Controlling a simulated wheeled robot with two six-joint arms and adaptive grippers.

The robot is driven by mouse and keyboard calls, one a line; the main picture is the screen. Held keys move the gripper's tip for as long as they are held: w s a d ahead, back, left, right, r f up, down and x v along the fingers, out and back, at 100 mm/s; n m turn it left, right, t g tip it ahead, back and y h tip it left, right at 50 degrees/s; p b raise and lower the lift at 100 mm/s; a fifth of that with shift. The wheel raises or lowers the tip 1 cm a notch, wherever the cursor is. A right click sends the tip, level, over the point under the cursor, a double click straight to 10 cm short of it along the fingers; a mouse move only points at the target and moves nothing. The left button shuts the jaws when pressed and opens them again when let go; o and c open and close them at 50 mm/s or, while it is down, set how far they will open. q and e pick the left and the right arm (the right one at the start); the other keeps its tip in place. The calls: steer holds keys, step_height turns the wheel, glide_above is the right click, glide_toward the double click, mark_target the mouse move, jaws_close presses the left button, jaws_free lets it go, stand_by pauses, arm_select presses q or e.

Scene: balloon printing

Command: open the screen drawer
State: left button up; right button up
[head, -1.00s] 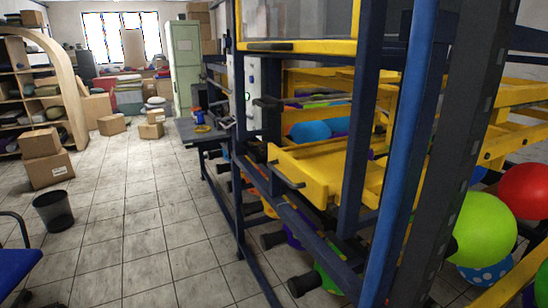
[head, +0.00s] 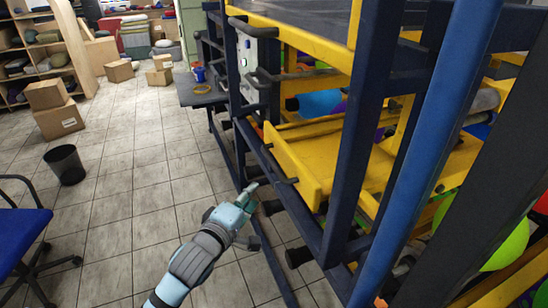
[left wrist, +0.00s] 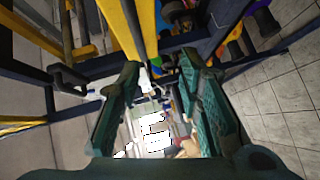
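The machine (head: 370,140) has a dark blue and yellow frame. A yellow drawer-like tray (head: 305,160) sits in its middle, with a short dark handle (head: 282,177) on its front. A second dark handle (head: 262,77) is higher up, near a grey control box. I cannot tell for sure which one belongs to the screen drawer. My left gripper (head: 250,190) is just left of and below the yellow tray's handle, apart from it. In the left wrist view its two green fingers (left wrist: 157,75) are spread with nothing held between them. My right gripper is not in view.
Blue frame posts and dark round-ended bars (head: 297,257) stick out below the tray. A small dark table (head: 200,92) stands beyond. A black bin (head: 66,165) and blue chair (head: 20,240) are at left. The tiled floor between is clear.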

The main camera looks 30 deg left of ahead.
mark_target(273, 161)
arm_select(q)
steer(key=shift+n+t, duration=0.3)
steer(key=w, duration=0.8)
steer(key=w+b, duration=0.1)
steer(key=w, duration=0.3)
steer(key=shift+w+a+r, duration=0.1)
steer(key=shift+w+r, duration=0.25)
steer(key=shift+r, duration=0.05)
steer(key=shift+w+a, duration=0.1)
steer(key=shift+w, duration=0.45)
jaws_close()
